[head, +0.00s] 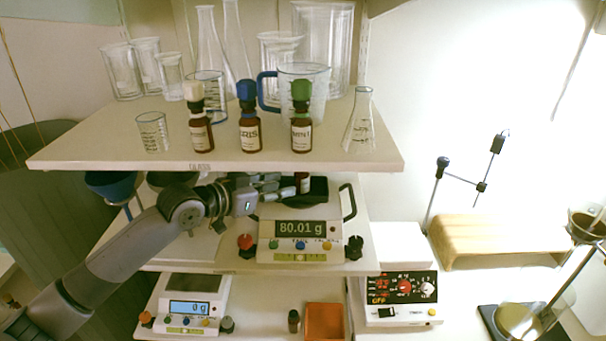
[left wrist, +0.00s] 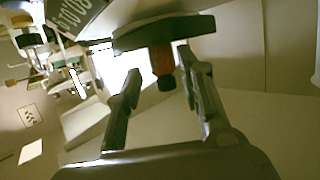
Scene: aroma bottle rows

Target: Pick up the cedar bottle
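A small dark bottle with a pale label (head: 303,183) stands on the black pan of the middle-shelf scale reading 80.01 g; the shelf above hides its cap. My left gripper (head: 272,186) reaches in from the left beside it. In the left wrist view, which is upside down, my left gripper (left wrist: 160,85) is open, and a red-brown bottle with a dark cap (left wrist: 163,65) shows beyond and between the fingertips. I cannot read its label, so I cannot tell whether it is cedar. Another small dark bottle (head: 294,320) stands on the lower shelf. My right gripper is not in view.
The top shelf (head: 225,160) runs close above my left gripper. It holds white-capped (head: 200,118), blue-capped (head: 249,118) and green-capped (head: 301,118) bottles and clear glassware. The scale (head: 300,247) has a raised handle at its right. An orange tray (head: 325,322) is below.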

